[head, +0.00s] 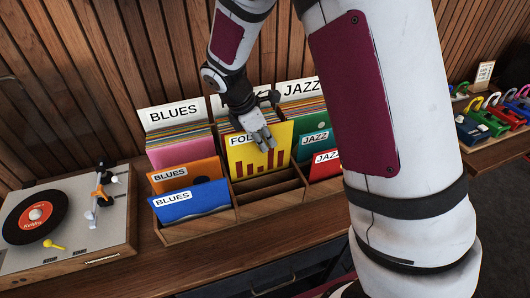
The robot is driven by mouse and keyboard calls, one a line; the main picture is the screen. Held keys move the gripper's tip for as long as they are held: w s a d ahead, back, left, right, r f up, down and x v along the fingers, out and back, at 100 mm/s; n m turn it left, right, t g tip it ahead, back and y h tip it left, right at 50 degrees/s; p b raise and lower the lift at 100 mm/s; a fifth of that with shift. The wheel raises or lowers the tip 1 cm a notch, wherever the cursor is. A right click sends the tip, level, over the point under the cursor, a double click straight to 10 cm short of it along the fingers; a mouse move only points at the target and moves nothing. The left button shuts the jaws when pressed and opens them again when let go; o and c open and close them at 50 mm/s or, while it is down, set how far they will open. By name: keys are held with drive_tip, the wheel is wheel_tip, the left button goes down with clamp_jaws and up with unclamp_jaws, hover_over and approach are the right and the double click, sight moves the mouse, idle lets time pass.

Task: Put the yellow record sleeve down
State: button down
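The yellow record sleeve (247,162), with dark red bars and a partly covered label starting "FO", is upright and slightly tilted in the middle section of the wooden record rack (270,198). My gripper (257,133) points down at the sleeve's top edge. Its grey fingers overlap the upper front of the sleeve and cover part of the label. Whether they are closed on the sleeve, and whether the sleeve's bottom edge rests on the rack, I cannot tell. Empty stepped slots show just in front of the sleeve.
Blue (191,203) and orange (187,177) BLUES sleeves stand to the left. Green (313,143) and red (326,163) JAZZ sleeves stand to the right, partly hidden by my arm.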

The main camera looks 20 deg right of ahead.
sight(261, 153)
drive_tip(key=shift+f, duration=2)
drive_tip(key=shift+f, duration=0.5)
drive_tip(key=c, duration=1.8)
unclamp_jaws()
drive_tip(key=shift+r, duration=0.15)
